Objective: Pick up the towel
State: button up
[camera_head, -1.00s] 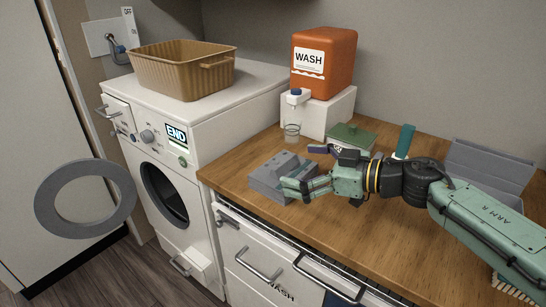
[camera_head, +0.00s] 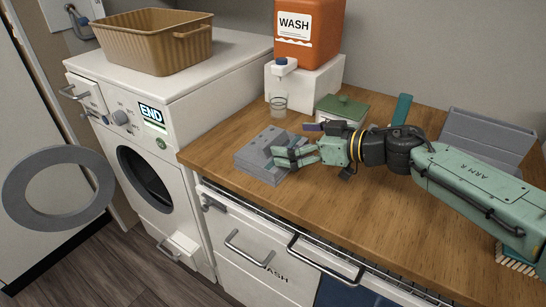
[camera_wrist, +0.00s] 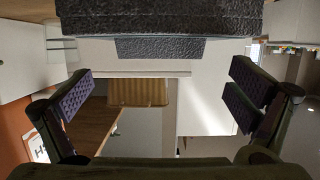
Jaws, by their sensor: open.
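A grey folded towel (camera_head: 255,165) lies on the wooden counter, near its front left corner. My gripper (camera_head: 282,157) reaches in from the right, at the towel's right part, and its fingers hide some of it. I cannot tell from the head view whether they touch it. In the wrist view my gripper (camera_wrist: 160,98) is open, its two dark pads wide apart with nothing held between them. A dark grey textured mass, seemingly the towel (camera_wrist: 160,22), fills the top of that view, close to the camera.
Behind the towel stand a clear cup (camera_head: 278,106), a white dispenser (camera_head: 318,85) with an orange wash container (camera_head: 309,35), and a green-lidded box (camera_head: 343,108). A grey bin (camera_head: 485,142) is at the right. A brown basket (camera_head: 155,48) sits on the washer (camera_head: 190,100), its round door open.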

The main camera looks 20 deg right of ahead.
aim_at(274, 139)
jog(key=b+x, duration=0.1)
jog(key=x, duration=0.2)
jog(key=shift+s+f+b, duration=0.1)
jog(key=shift+f+b, duration=0.2)
jog(key=shift+b, duration=0.05)
jog(key=shift+w+a, duration=0.1)
jog(key=shift+w, duration=0.15)
jog(key=shift+r, duration=0.15)
jog(key=shift+c, duration=0.4)
jog(key=c, duration=1.3)
jog(key=shift+o, duration=0.2)
jog(key=shift+r, duration=0.1)
